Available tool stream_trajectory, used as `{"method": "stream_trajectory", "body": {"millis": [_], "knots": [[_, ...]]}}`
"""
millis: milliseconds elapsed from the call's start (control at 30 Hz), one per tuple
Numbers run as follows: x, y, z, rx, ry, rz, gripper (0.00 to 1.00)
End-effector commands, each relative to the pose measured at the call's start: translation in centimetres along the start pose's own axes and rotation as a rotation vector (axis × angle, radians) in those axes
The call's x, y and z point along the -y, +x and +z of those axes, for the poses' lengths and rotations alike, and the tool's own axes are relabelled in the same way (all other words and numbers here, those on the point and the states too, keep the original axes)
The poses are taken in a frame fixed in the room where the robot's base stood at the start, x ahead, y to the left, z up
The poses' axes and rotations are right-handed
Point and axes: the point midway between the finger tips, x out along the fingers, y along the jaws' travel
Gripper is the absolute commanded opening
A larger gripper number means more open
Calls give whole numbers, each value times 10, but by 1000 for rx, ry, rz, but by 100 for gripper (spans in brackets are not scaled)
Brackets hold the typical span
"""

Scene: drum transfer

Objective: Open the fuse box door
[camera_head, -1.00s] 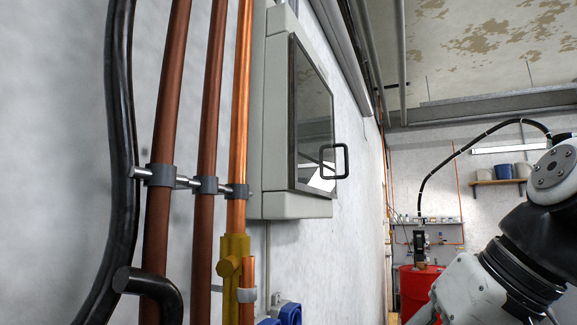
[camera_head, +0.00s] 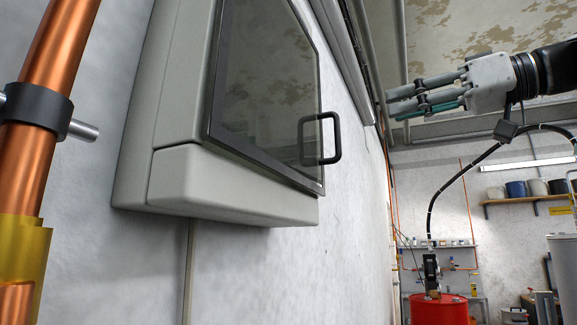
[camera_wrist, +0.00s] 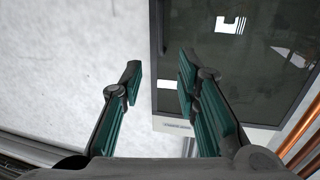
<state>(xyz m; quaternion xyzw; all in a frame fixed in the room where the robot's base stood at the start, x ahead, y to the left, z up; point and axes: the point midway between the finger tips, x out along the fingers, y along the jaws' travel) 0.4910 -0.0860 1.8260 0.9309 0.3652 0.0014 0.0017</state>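The fuse box (camera_head: 235,195) is a pale grey cabinet on the left wall in the head view. Its glass door (camera_head: 265,85) has a dark frame and looks shut. A black bar handle (camera_head: 335,138) stands out from the door's right side. My gripper (camera_head: 390,101) is right of the handle and higher in the picture, apart from it, fingers pointing left. In the wrist view my gripper (camera_wrist: 158,72) is open and empty. The door glass (camera_wrist: 245,60) lies beyond its right finger and bare wall beyond its left. A thin dark bar (camera_wrist: 161,28) at the door's edge may be the handle.
Copper pipes (camera_head: 45,110) with a clamp run left of the fuse box. A red drum (camera_head: 440,311) and a shelf with pots (camera_head: 525,200) are far back on the right. Pipes run along the upper wall. The space right of the door looks clear.

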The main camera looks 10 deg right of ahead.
Motion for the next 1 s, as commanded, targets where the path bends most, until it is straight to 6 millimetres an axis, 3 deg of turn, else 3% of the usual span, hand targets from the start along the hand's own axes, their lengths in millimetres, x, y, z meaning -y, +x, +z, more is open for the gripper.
{"method": "stream_trajectory", "body": {"millis": [600, 800, 1000], "knots": [[2, 109, 0, 3, 5, -1, 29], [1, 124, 0, 2, 4, 1, 29], [0, 127, 1, 2, 4, 1, 29]]}}
